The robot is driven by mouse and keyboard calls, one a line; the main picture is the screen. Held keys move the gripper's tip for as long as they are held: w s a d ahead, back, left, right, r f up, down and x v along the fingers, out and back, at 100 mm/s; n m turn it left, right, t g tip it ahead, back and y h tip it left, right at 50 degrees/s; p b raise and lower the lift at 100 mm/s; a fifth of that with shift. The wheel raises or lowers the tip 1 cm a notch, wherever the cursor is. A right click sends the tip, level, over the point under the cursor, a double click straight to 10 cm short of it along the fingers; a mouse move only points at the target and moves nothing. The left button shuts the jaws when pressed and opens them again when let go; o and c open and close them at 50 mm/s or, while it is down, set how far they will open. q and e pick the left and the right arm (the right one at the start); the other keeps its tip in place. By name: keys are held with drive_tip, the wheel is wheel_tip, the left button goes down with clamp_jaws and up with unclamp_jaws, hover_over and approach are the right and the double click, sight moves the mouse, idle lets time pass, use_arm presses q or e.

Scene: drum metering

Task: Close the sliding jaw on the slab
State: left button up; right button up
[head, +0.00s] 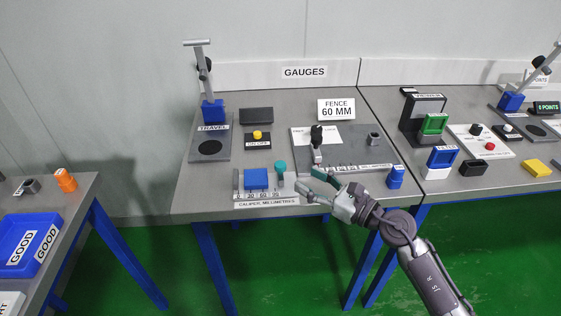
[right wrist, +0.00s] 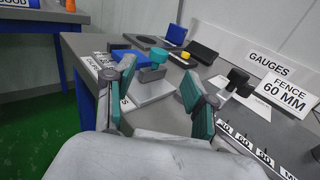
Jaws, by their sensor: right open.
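The blue slab (head: 256,179) lies on the caliper (head: 265,203) at the front of the middle table, beside its fixed left jaw (head: 236,180). The sliding jaw (head: 280,181) with a teal knob (head: 280,166) stands just right of the slab, with a small gap between them. My right gripper (head: 309,181) is open and empty, to the right of the sliding jaw. In the right wrist view the teal knob (right wrist: 159,57) shows ahead between my open fingers (right wrist: 158,88), with the slab (right wrist: 129,56) behind it. My left gripper is out of view.
A grey fence board (head: 350,137) with a black knob (head: 316,134) lies behind my right gripper. A blue block (head: 396,177) stands at the table's front right. A blue travel gauge (head: 212,112) stands at the back left. A yellow button (head: 257,135) is behind the caliper.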

sight(285, 167)
drive_tip(key=x, duration=0.9)
drive_tip(key=shift+w+a+f+p, duration=0.1)
drive_tip(key=shift+w+a+p, duration=0.1)
drive_tip(key=shift+p, duration=0.2)
